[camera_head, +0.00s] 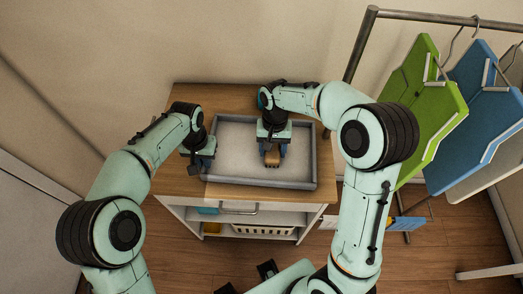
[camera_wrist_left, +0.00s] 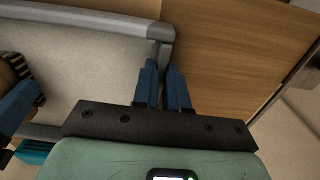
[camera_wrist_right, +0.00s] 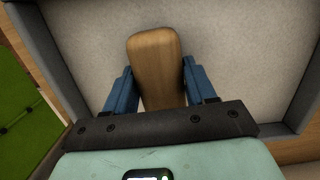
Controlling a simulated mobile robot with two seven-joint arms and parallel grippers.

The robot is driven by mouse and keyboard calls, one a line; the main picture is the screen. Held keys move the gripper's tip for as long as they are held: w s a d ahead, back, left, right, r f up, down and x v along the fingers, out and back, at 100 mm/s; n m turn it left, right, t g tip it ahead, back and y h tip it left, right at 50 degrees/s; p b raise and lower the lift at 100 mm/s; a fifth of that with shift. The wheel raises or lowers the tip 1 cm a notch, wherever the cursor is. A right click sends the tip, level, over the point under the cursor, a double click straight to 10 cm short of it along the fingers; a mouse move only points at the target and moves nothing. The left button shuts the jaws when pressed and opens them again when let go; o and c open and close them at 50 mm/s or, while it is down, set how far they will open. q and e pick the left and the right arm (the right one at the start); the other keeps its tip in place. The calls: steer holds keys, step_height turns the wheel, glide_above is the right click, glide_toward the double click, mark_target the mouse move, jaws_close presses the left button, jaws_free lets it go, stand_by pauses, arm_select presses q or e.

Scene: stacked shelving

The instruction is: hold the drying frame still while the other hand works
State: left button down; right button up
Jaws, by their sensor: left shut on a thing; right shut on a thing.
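The drying frame (camera_head: 314,165) is a grey rectangular rim around a pale, speckled flat surface, lying on the wooden top of a cabinet. My left gripper (camera_head: 203,166) is at its left side near the front corner. In the left wrist view its fingers (camera_wrist_left: 163,85) are closed on the frame's side rim (camera_wrist_left: 166,54), just beside a corner. My right gripper (camera_head: 273,147) is over the middle of the frame, shut on a wooden tool (camera_wrist_right: 155,62) with a rounded end. The tool's underside is hidden, so I cannot tell whether it touches the surface.
The wooden cabinet top (camera_head: 180,182) has bare strips around the frame. Shelves below hold a white basket (camera_head: 262,231) and a teal item (camera_head: 208,210). At right, a metal rail (camera_head: 425,16) carries hanging green (camera_head: 425,105) and blue (camera_head: 478,120) pieces. A wall stands behind.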

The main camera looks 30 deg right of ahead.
steer(key=shift+w+f, duration=0.15)
steer(key=shift+w, duration=0.25)
steer(key=shift+r, duration=1.65)
arm_select(q)
steer(key=c, duration=1.3)
jaws_free()
steer(key=shift+r, duration=0.1)
